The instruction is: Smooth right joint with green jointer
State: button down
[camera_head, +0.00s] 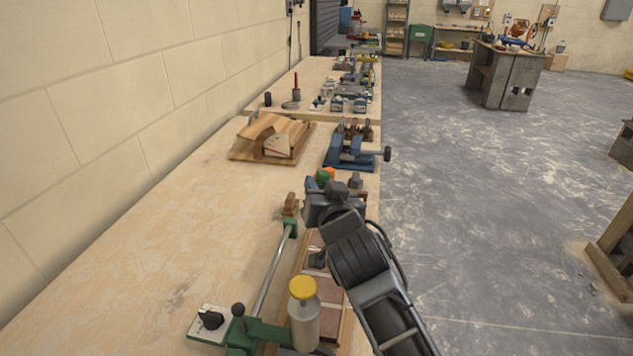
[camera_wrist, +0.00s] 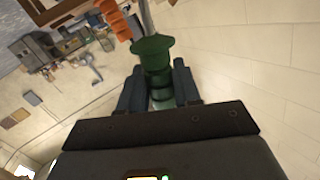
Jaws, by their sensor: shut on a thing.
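My gripper (camera_head: 318,188) is shut on the green jointer (camera_head: 323,177) above the right edge of the workbench. In the wrist view, the jointer's green handle (camera_wrist: 154,52) sits between the two fingers (camera_wrist: 158,88). A thin metal part extends from its far end. A red-brown brick panel (camera_head: 313,300) with pale joints lies below my arm, in a wooden frame near the bench's right edge. My arm covers part of the panel, and I cannot tell the state of the right joint. The jointer appears beyond the panel's far end.
An orange handle (camera_wrist: 118,22) is close beside the jointer. A green clamp (camera_head: 262,330) with a long bar and a yellow-capped bottle (camera_head: 304,322) stand at the near end. A blue vise (camera_head: 350,150) and wooden arch piece (camera_head: 268,143) lie beyond. The bench's left side is clear.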

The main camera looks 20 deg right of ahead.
jog(key=shift+f+b, duration=1.65)
jog(key=shift+f, duration=0.85)
jog(key=shift+s+f+b, duration=0.1)
jog(key=shift+f+b, duration=0.25)
jog(key=shift+b, duration=0.1)
jog(key=shift+d, duration=0.1)
jog(key=shift+s+d+p, duration=0.35)
jog(key=shift+s+d, duration=0.1)
jog(key=shift+d, duration=0.05)
jog(key=shift+d, duration=0.1)
jog(key=shift+s+d+p, duration=0.35)
jog(key=shift+s+d, duration=0.05)
jog(key=shift+d, duration=0.05)
jog(key=shift+s+d, duration=0.1)
jog(key=shift+s+d+p, duration=0.3)
jog(key=shift+d+p, duration=0.15)
jog(key=shift+d, duration=0.05)
jog(key=shift+s+d, duration=0.1)
jog(key=shift+d, duration=0.05)
